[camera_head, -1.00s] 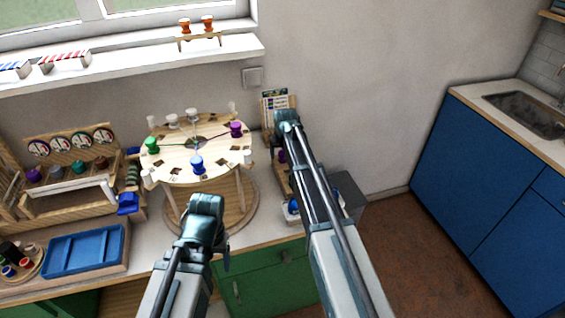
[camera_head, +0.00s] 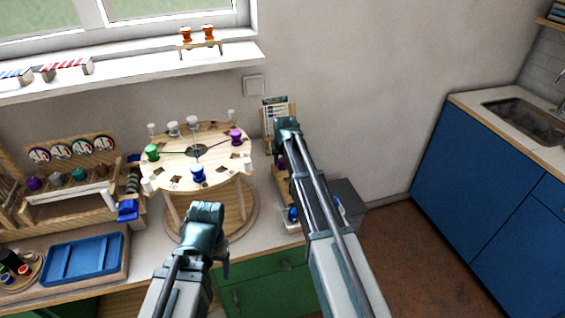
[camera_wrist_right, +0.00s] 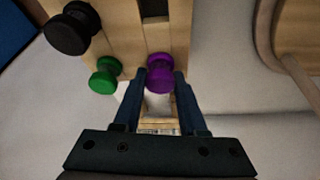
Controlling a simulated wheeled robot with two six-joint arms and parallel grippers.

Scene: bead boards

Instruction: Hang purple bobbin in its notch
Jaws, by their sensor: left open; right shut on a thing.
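In the right wrist view the purple bobbin (camera_wrist_right: 160,76) sits between the fingertips of my right gripper (camera_wrist_right: 160,88), which is shut on it. It is at the edge of a wooden rack (camera_wrist_right: 122,28), beside a green bobbin (camera_wrist_right: 105,76); I cannot tell whether it is in a notch. In the head view my right gripper (camera_head: 287,130) is right of the round board, with a bit of purple (camera_head: 282,162) below it. My left gripper (camera_head: 204,222) is open in front of the round board; its fingertips are mostly hidden.
The round wooden board (camera_head: 180,165) carries green, blue (camera_head: 197,174) and another purple bobbin (camera_head: 235,136). A black bobbin (camera_wrist_right: 72,30) is on the rack. A blue tray (camera_head: 82,259) lies at left. A grey box (camera_head: 347,197) stands right of my right arm.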

